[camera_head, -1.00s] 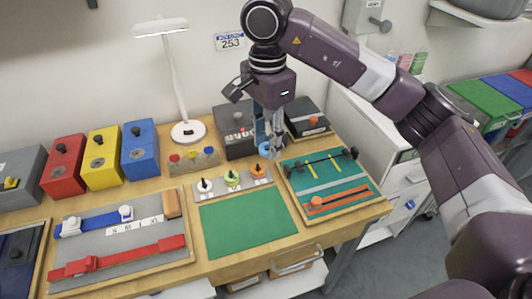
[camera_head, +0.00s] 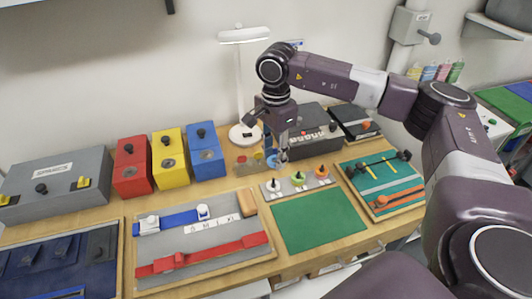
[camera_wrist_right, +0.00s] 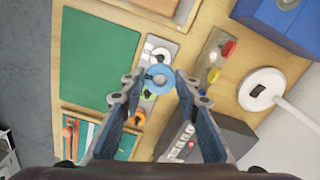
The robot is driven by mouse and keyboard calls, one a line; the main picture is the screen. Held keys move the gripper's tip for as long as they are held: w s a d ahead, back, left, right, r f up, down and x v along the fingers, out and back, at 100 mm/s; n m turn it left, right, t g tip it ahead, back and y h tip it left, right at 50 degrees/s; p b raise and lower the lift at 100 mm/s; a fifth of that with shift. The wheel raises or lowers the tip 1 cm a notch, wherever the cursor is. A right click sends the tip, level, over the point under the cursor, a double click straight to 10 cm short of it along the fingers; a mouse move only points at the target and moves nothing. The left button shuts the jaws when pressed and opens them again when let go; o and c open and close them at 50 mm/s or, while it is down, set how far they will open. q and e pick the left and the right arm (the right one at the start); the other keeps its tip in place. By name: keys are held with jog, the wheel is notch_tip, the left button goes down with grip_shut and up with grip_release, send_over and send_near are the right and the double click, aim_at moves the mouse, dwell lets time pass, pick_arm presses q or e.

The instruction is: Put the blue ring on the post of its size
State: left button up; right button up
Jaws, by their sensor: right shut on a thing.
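The blue ring (camera_head: 271,161) is held in my right gripper (camera_head: 283,158), above the grey post board (camera_head: 308,184). In the right wrist view the ring (camera_wrist_right: 158,78) shows flat-on between the fingertips (camera_wrist_right: 158,80). The board has a row of posts with a white ring (camera_head: 274,184), a green ring (camera_head: 298,178) and an orange ring (camera_head: 321,171) on or around them. The blue ring hangs over the white and green end, apart from the board as far as I can tell. My left gripper is out of view.
Behind stand a lamp (camera_head: 240,133), a small block with coloured knobs (camera_head: 250,166) and a dark box (camera_head: 312,141). Red, yellow and blue boxes (camera_head: 206,158) stand to the left. A clear green mat (camera_head: 320,219) lies in front.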

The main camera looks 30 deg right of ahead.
jog(key=shift+d+f, duration=0.1)
jog(key=shift+f, duration=0.4)
jog(key=shift+f+b, duration=0.35)
jog(key=shift+b, duration=0.05)
jog(key=f, duration=0.1)
jog(key=f+b, duration=0.2)
jog(key=shift+a+f, duration=0.1)
jog(key=shift+a, duration=0.15)
jog(key=shift+f+b, duration=0.3)
jog(key=shift+f, duration=0.05)
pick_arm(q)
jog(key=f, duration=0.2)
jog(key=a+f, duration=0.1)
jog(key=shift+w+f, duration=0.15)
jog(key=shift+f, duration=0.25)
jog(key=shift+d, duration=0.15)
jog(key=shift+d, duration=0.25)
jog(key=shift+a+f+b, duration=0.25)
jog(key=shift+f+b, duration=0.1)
pick_arm(e)
jog(key=shift+f, duration=0.15)
pick_arm(q)
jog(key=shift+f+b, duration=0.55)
jog(key=shift+b, duration=0.05)
pick_arm(e)
jog(key=shift+f, duration=0.7)
